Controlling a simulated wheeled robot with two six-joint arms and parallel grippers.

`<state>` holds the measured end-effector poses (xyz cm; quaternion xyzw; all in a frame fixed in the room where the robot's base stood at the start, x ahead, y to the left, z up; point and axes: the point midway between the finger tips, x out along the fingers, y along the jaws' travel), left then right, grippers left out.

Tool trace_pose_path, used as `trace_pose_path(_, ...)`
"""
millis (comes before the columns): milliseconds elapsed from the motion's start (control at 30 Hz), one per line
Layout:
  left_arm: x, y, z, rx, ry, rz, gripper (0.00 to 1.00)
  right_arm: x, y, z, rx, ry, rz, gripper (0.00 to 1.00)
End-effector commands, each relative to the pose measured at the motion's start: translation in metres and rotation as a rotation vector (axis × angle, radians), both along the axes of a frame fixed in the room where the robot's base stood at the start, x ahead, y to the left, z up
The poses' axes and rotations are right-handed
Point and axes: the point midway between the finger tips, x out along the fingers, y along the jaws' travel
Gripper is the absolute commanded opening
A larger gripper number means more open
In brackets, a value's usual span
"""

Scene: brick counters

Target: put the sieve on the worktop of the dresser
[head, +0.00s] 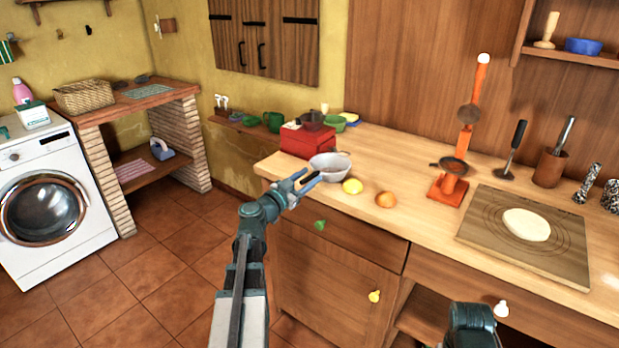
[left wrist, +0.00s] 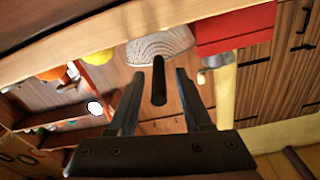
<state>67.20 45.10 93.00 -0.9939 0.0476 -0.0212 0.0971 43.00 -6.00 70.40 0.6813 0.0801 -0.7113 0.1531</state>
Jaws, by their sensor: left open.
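The sieve (head: 331,165) is a grey mesh bowl with a dark handle. It sits at the left end of the dresser's pale wooden worktop (head: 408,214), close to the front edge. In the left wrist view the sieve (left wrist: 163,45) shows its mesh, and its handle points towards my gripper. My left gripper (head: 306,180) is open at the handle, just off the worktop edge. In the left wrist view the handle lies between the two fingers of my left gripper (left wrist: 157,85); I see no grip on it.
A red box (head: 308,139) stands behind the sieve. A yellow lemon (head: 352,187) and an orange (head: 386,200) lie to its right. Further right are an orange stand (head: 450,188) and a board (head: 520,258) with dough. Bare worktop lies between the orange and the board.

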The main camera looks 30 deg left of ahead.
Motion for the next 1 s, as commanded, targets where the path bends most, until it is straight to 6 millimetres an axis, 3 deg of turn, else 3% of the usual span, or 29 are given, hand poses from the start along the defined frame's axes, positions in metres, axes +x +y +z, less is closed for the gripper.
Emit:
trace_pose_path(300,-0.069,0.005,-0.003,0.000,0.000,0.004,0.49,0.000,0.000,-0.003,0.000,0.000,0.000,0.50)
trace_pose_path(500,-0.098,0.009,-0.004,0.000,0.001,0.002,0.49,0.000,0.000,-0.004,0.000,0.000,0.000,0.50)
trace_pose_path(700,-0.110,0.010,-0.004,0.000,0.000,0.000,0.49,0.000,0.000,-0.004,0.000,0.000,0.000,0.50)
trace_pose_path(1000,-0.111,0.011,-0.004,0.000,0.000,0.000,0.49,0.000,0.000,-0.004,0.000,0.000,0.000,0.50)
